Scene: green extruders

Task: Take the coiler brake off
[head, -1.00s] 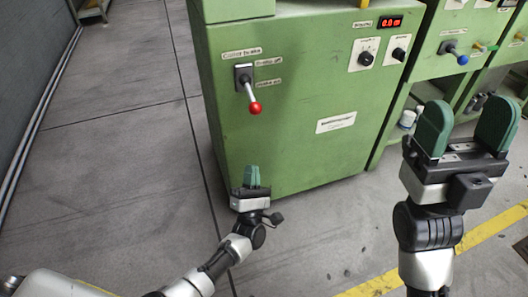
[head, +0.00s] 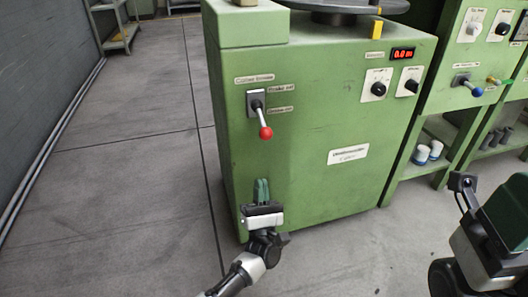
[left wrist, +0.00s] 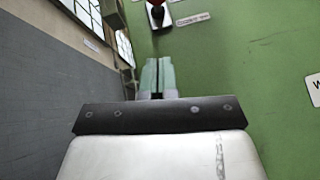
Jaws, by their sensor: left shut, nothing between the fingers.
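The coiler brake lever, a metal stem with a red ball knob (head: 265,132), points down from its dark switch plate (head: 256,100) on the front of the green machine (head: 310,130). The labels beside it are too small to read surely. In the left wrist view the red knob (left wrist: 157,2) is cut by the top edge. My left gripper (head: 261,190) is shut and empty, below the knob and apart from it; its green fingers (left wrist: 157,76) point up toward it. My right gripper (head: 505,215) is at the right edge, partly cut off, far from the lever.
Dark knobs (head: 378,89) and a red display (head: 403,53) sit right of the lever. Another green machine with a blue-knobbed lever (head: 477,91) stands at the right. White cups (head: 422,154) are on its lower shelf. The floor (head: 150,150) at left is clear.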

